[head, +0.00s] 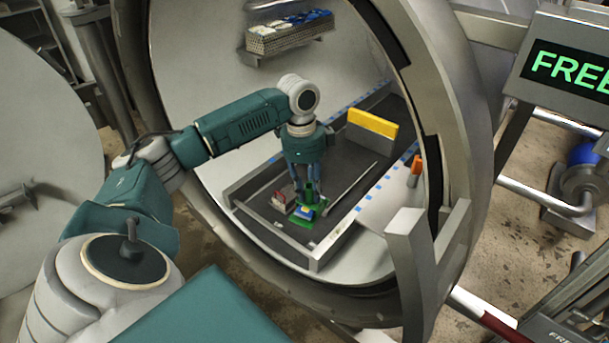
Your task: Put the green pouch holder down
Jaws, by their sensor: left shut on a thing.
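The green pouch holder (299,221) is inside the round vessel, low over or on the dark floor of the long tray (255,214), near its front end. A blue and yellow pouch (304,212) shows on it. My left gripper (306,190) points down into the tray and is shut on the holder's green upright part. I cannot tell whether the holder's base touches the tray floor. My right gripper is not in view.
A red and white item (283,198) lies just left of the holder. A yellow block (372,124) stands farther back, and an orange piece (416,167) is at the right edge. A perforated basket (288,37) hangs at the back. The vessel's rim (452,130) surrounds my arm.

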